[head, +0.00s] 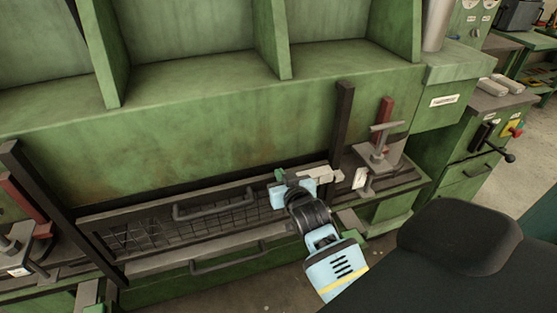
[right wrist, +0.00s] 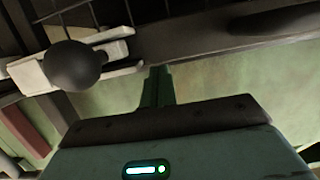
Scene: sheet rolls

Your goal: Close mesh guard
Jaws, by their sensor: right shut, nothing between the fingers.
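The mesh guard (head: 165,229) is a dark wire grid in a grey frame with a bar handle (head: 213,206). In the head view it sits low across the green machine's front, between two dark posts. My right gripper (head: 280,175) is shut and empty at the guard's right end, by a pale bracket (head: 318,174). In the right wrist view the shut fingers (right wrist: 157,85) point toward the guard's frame, close to a dark round knob (right wrist: 75,66) on the pale bracket. I cannot tell whether the fingers touch. My arm hides part of the guard's right end. My left gripper is out of view.
The dark posts stand left (head: 60,210) and right (head: 343,125) of the guard. A grey clamp (head: 378,152) and red bar (head: 385,112) are to the right. A second handle (head: 230,259) is below the guard. Open floor (head: 275,285) shows below the machine.

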